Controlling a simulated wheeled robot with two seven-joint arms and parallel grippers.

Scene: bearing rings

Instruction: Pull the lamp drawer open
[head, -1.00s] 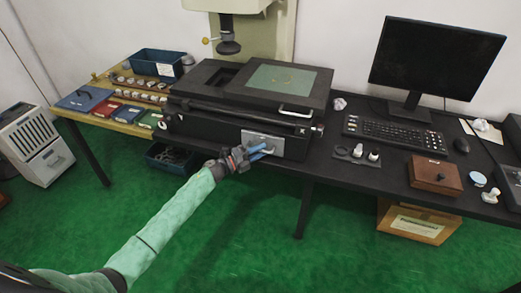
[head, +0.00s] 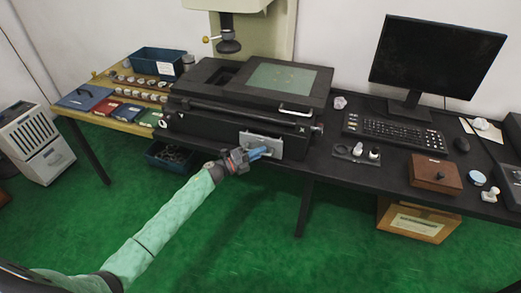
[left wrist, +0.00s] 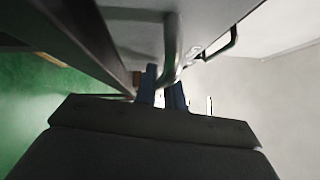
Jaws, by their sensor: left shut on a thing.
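The lamp drawer (head: 248,140) has a silver-grey front panel low on the front of the black measuring machine (head: 190,118). My left gripper (head: 266,152) has its blue fingers at the panel and is shut on the drawer's handle. In the left wrist view the curved handle (left wrist: 172,45) passes down to the blue fingers of my left gripper (left wrist: 163,92), close beside the grey drawer front. The fingers hide part of the handle in the head view. My right gripper is not in view.
The black table carries a keyboard (head: 395,134), a monitor (head: 436,58) and a brown wooden box (head: 435,174) to the right. A table leg (head: 304,207) stands right of my arm. A dark bin (head: 168,158) lies under the machine. Green floor in front is clear.

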